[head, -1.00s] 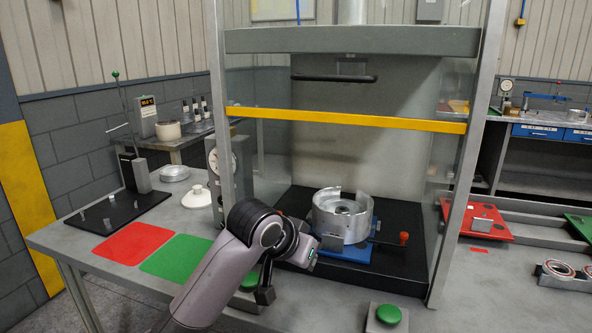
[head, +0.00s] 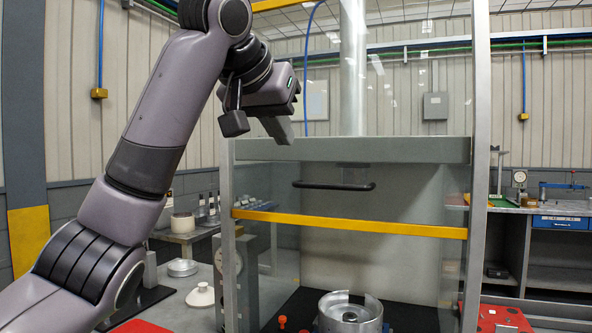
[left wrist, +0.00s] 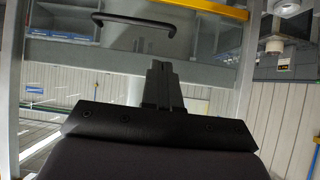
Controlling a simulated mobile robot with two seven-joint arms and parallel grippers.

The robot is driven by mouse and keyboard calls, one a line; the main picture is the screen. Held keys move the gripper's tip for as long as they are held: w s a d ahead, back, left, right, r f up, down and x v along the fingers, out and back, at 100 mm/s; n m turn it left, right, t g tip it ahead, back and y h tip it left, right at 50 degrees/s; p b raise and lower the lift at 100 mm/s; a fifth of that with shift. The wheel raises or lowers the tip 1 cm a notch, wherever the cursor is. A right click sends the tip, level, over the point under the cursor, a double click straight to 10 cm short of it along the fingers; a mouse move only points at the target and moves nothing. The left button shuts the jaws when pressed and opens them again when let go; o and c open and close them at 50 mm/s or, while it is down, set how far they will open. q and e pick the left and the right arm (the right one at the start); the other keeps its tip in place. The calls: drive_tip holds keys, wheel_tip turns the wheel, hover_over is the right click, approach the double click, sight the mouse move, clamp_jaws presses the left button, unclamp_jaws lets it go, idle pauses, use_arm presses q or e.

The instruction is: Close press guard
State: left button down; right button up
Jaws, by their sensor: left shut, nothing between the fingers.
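The press guard is a clear panel with a yellow lower bar (head: 350,223) and a black handle (head: 333,186) a little above it. It is raised, with an open gap below the bar. A silver round clutch part (head: 350,315) stands on the press bed under it. My left gripper (head: 284,133) is shut and empty, up in front of the guard's upper left, above the handle and apart from it. In the left wrist view the shut fingers (left wrist: 163,85) point toward the handle (left wrist: 135,22), with the yellow bar (left wrist: 205,9) beyond. My right gripper is not in view.
Grey posts (head: 478,170) frame the press, and a grey crossbeam (head: 350,150) spans behind the guard. A workbench (head: 540,222) is at right.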

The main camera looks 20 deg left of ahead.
use_arm(q)
wheel_tip(320, 180, up, 3)
drive_tip(key=s, duration=0.2)
drive_tip(key=p, duration=0.2)
approach(295, 169)
drive_tip(key=d, duration=0.3)
drive_tip(key=f, duration=0.1)
drive_tip(key=w+f, duration=0.1)
drive_tip(key=f, duration=0.3)
drive_tip(key=shift+w+a+f, duration=0.1)
drive_tip(key=shift+w, duration=0.3)
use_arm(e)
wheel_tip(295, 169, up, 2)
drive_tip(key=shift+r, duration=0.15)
